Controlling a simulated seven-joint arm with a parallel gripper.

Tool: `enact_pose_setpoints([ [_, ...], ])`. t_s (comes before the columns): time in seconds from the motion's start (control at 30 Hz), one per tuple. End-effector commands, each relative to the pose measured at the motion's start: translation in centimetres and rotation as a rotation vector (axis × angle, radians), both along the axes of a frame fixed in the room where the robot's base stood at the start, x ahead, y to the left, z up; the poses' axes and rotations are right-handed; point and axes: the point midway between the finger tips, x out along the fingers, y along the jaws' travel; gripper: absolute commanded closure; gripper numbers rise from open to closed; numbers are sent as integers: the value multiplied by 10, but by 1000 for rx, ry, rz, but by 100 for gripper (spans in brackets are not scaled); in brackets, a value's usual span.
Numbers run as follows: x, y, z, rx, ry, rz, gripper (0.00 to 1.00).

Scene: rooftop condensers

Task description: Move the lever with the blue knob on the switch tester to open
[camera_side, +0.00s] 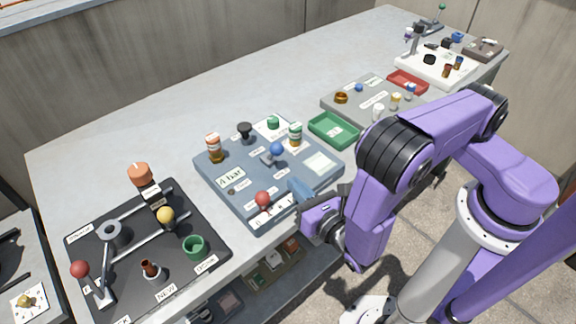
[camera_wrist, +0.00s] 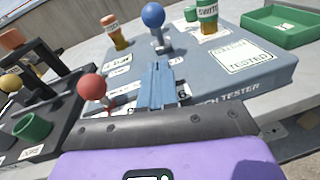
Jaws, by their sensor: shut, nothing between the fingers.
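The switch tester (camera_side: 232,188) is a blue-grey panel on the bench; its front edge with part of its name shows in the wrist view (camera_wrist: 240,92). Its lever with the blue knob (camera_side: 277,149) rises from a metal base on the panel; the knob also shows in the wrist view (camera_wrist: 153,15), beyond my fingertips. I cannot read which marked position the lever is at. My gripper (camera_side: 297,186) is shut and empty over the panel's front edge, apart from the blue knob. In the wrist view the shut fingers (camera_wrist: 160,72) point toward the lever's base.
A second lever with a red knob (camera_side: 263,199) stands close left of my fingers. Orange (camera_side: 213,147) and green-white bottles (camera_side: 295,134) stand on the panel. A green tray (camera_side: 334,129) lies to the right, a black lever board (camera_side: 135,262) to the left.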

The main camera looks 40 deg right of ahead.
Motion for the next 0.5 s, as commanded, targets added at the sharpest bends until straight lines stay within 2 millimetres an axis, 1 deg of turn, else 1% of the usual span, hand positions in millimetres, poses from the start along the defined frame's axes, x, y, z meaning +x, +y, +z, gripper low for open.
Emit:
enact_pose_setpoints([
  [0.03, 10, -3, -1, 2, -1, -8, 100],
  [0.1, 20, -4, 3, 4, -2, -5, 100],
  [0.2, 30, -7, 13, 5, -1, -3, 100],
  [0.33, 39, -9, 21, 2, -1, -2, 100],
  [0.5, 43, -9, 25, 1, -1, 0, 100],
])
